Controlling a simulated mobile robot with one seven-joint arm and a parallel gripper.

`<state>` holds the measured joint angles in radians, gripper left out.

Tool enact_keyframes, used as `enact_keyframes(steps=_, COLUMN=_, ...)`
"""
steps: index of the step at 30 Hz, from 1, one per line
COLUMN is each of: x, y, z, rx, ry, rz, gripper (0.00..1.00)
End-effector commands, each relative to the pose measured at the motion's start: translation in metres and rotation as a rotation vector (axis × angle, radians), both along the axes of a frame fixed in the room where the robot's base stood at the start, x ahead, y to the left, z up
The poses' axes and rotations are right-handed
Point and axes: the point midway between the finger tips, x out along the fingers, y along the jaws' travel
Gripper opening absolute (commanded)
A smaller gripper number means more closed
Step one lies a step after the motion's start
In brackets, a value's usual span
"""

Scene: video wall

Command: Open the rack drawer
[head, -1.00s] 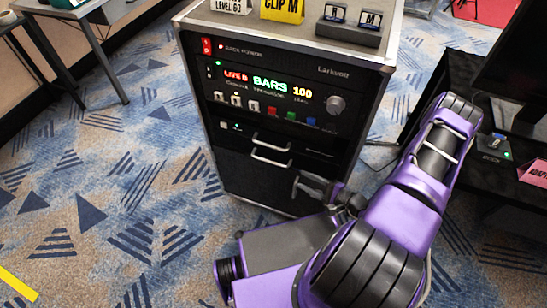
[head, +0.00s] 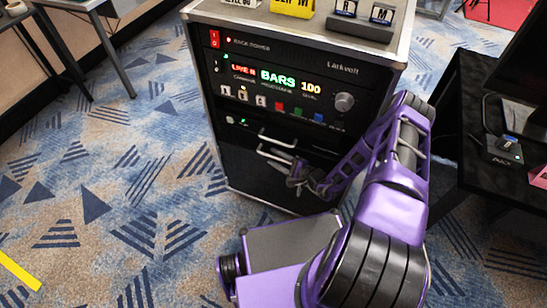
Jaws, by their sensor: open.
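The black rack (head: 240,175) stands upright in the head view, with a lit control panel on its upper front. The drawer front appears flush with the rack, with no clear gap showing. My gripper (head: 292,169) is open at the right end of the lower handle and overlaps it in the picture. I cannot tell whether the fingers touch the bar or stand around it.
A black desk (head: 465,150) with a small device (head: 503,148) and a monitor stands close to the right of the rack. A grey table (head: 75,5) is at the upper left. Signs and blocks sit on the rack top.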

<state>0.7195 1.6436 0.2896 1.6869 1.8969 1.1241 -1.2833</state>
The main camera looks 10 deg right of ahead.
Motion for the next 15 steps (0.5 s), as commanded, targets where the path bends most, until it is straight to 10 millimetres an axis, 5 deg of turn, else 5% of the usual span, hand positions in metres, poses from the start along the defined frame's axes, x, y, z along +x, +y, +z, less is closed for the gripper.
enact_keyframes(steps=13, x=0.0097, y=0.0072, z=-0.0023, rx=0.001, ry=-0.001, rz=0.000, gripper=0.45)
enact_keyframes(steps=15, x=0.0096, y=0.0072, z=-0.0023, rx=0.000, ry=0.000, rz=0.001, gripper=0.32)
